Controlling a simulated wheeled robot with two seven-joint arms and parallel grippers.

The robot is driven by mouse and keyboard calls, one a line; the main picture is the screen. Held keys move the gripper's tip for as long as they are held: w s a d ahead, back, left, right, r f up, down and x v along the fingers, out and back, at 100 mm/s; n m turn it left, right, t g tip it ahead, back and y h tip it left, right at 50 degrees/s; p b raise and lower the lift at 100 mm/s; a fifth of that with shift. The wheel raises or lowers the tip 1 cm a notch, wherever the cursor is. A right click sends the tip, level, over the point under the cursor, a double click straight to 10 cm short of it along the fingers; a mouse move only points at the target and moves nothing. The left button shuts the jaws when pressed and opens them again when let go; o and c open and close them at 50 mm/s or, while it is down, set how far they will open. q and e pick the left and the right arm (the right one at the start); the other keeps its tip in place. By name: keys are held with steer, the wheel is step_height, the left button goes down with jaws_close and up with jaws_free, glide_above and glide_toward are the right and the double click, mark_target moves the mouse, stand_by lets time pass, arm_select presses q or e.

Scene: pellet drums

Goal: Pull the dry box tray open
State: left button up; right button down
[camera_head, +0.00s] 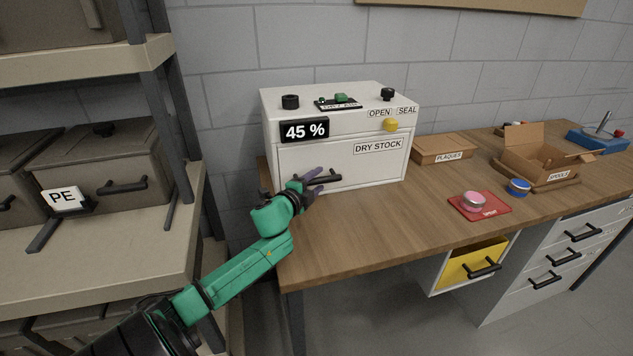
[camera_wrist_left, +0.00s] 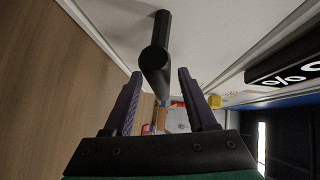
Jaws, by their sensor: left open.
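The dry box (camera_head: 342,120) is a white cabinet labelled DRY STOCK, with a 45 % display, standing at the left end of the wooden bench. Its tray front (camera_head: 340,158) looks flush with the body, and a black bar handle (camera_head: 326,181) runs across its lower part. My left gripper (camera_head: 312,181) is at the handle's left end with its purple fingers apart. In the left wrist view the handle (camera_wrist_left: 155,62) runs lengthwise between the two open fingers (camera_wrist_left: 157,88); I see no clear contact. My right gripper is not in view.
A yellow knob (camera_head: 390,125) sits by the OPEN and SEAL labels. A plaques box (camera_head: 442,149), a red mat (camera_head: 480,207) and a spools carton (camera_head: 537,155) are farther right. A shelf with grey bins (camera_head: 100,167) stands left. Bench wood before the box is clear.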

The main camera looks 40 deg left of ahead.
arm_select(q)
jaws_close()
stand_by(1.4)
